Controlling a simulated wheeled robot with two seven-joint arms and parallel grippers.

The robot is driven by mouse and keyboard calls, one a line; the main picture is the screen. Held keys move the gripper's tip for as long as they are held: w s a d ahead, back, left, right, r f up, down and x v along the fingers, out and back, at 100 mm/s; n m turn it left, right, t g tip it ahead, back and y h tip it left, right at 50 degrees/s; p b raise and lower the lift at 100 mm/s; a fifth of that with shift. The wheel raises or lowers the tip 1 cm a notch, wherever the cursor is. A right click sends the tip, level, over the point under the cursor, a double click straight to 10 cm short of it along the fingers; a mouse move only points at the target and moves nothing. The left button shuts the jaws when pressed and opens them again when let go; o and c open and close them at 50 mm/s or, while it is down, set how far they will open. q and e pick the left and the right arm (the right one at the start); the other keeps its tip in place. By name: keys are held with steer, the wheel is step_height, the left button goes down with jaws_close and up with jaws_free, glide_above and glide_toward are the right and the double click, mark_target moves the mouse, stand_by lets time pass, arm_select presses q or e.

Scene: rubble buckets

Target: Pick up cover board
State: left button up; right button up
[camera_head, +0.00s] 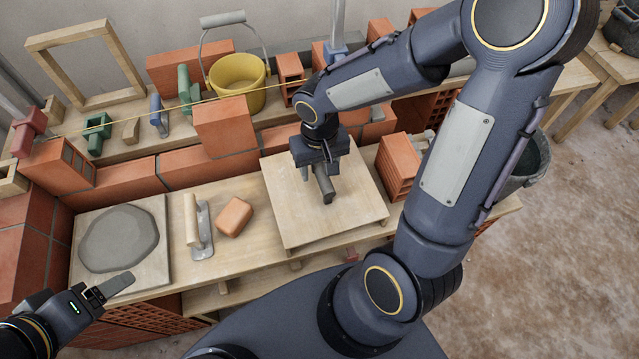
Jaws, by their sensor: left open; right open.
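The cover board, which I take to be the pale square wooden board (350,222), lies at the middle of the bench. It looks slightly raised above the bench top, and what lies under it is hidden. My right gripper (316,184) is open and points down over the upper middle of this board. I cannot tell whether its fingers touch the board, and nothing shows between them. My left gripper (108,288) is open and empty at the lower left, by the front edge of the mortar board.
Grey mortar sits on a board (154,270) at left. A trowel-like float (202,232) and loose brick (234,216) lie between the boards. Hollow bricks (396,168) stand close right. A brick wall (200,164) and yellow bucket (238,84) are behind. A dark bucket (530,165) stands right.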

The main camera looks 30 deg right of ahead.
step_height(320, 180, down, 2)
steer(key=shift+f, duration=0.1)
jaws_close()
stand_by(0.4)
steer(key=shift+r, duration=0.2)
